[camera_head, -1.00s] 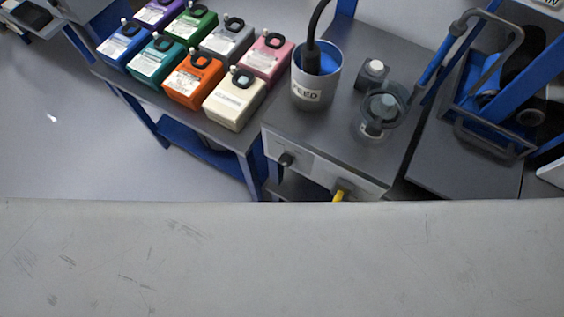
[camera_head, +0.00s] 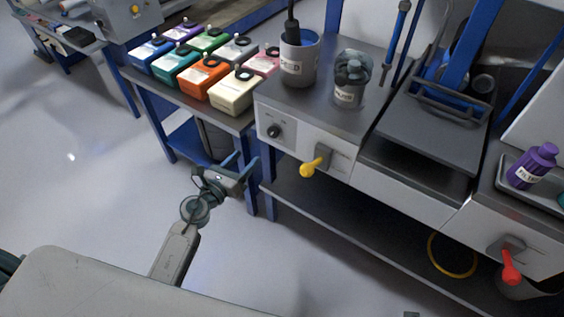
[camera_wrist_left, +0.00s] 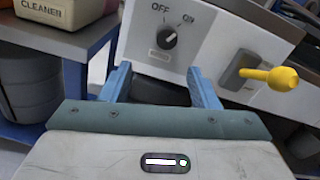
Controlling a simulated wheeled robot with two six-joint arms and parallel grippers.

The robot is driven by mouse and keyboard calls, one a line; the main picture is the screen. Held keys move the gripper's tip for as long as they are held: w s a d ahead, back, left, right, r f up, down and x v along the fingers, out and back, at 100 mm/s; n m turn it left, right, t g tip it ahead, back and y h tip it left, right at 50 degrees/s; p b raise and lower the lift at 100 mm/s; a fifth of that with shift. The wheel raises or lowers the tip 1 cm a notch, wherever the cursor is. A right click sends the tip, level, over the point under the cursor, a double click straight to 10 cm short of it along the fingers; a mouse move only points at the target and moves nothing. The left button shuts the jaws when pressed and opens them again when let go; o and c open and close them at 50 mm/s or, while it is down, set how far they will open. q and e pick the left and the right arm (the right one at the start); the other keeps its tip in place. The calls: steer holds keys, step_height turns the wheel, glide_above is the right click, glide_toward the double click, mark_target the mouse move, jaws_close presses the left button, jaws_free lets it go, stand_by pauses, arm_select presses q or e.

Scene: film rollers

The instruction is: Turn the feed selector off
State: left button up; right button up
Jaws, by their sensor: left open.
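The feed selector is a black round knob (camera_head: 274,131) on the pale front panel below the pot labelled FEED (camera_head: 298,62). In the left wrist view the knob (camera_wrist_left: 167,38) sits under the printed words OFF and ON. Its pale mark appears to point up and right, towards ON. My left gripper (camera_head: 242,166) is open and empty, below and left of the knob in the head view. In the left wrist view its two blue fingers (camera_wrist_left: 160,82) stand apart below the knob, not touching it. My right gripper is not in view.
A yellow lever (camera_head: 312,166) sticks out right of the knob; it also shows in the left wrist view (camera_wrist_left: 277,77). A red lever (camera_head: 510,268) is farther right. Several coloured jugs (camera_head: 234,92) stand on the left bench. Floor left of my arm is clear.

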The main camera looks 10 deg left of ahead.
mark_target(271, 134)
arm_select(q)
steer(key=shift+m, duration=0.7)
steer(key=x, duration=0.6)
steer(key=d+r+x, duration=0.1)
steer(key=x, duration=0.3)
steer(key=shift+p, duration=0.35)
steer(key=shift+w+d, duration=0.1)
steer(key=shift+w, duration=0.25)
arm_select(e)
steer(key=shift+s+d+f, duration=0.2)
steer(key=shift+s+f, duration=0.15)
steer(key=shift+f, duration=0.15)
arm_select(q)
steer(key=c, duration=1)
